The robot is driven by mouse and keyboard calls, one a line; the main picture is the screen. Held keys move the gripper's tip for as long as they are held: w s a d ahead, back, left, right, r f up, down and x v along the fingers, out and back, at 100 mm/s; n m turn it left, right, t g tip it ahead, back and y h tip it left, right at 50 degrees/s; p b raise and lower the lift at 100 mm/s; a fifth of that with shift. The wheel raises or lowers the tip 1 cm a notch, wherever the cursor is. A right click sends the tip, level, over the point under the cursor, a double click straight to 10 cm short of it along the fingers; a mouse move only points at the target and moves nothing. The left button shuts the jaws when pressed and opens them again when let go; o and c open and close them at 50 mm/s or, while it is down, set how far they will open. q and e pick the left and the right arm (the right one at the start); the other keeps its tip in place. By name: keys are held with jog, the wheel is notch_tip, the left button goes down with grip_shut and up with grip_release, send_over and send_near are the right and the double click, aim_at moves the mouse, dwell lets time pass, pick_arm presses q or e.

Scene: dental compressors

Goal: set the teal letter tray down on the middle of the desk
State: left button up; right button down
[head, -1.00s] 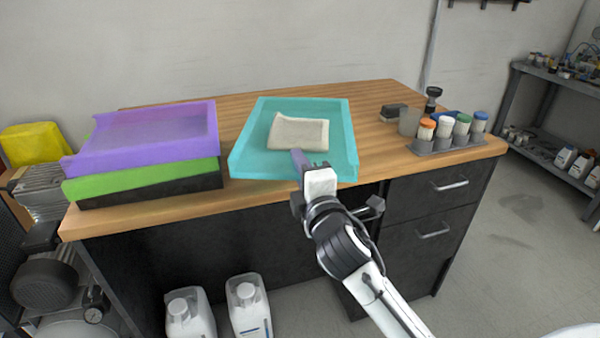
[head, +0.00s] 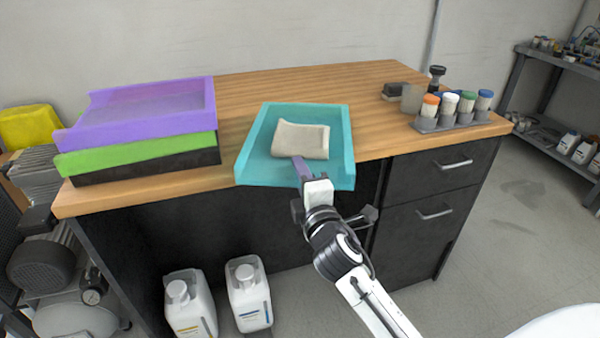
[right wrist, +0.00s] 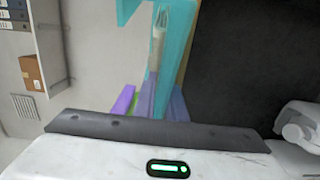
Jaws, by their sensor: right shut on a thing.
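The teal letter tray (head: 342,165) is at the front middle of the desk (head: 380,135), with a beige folded cloth-like item (head: 300,140) lying in it. Its near edge shows past the desk's front edge. Whether its underside touches the desktop, I cannot tell. My right gripper (head: 302,170) is shut on the tray's near wall. In the right wrist view the teal tray (right wrist: 172,50) runs up from between the purple fingers (right wrist: 163,100). My left gripper is not in view.
Stacked purple (head: 140,115), green (head: 135,155) and black (head: 150,172) trays stand on the desk's left. A grey rack of capped bottles (head: 455,122) and a dark stamp-like object (head: 437,75) are at the right. The desktop behind the teal tray is bare. White jugs (head: 248,295) stand below.

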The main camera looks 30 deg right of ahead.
jog(key=shift+r, duration=0.1)
jog(key=c, duration=1.8)
grip_release()
jog(key=shift+f, duration=0.2)
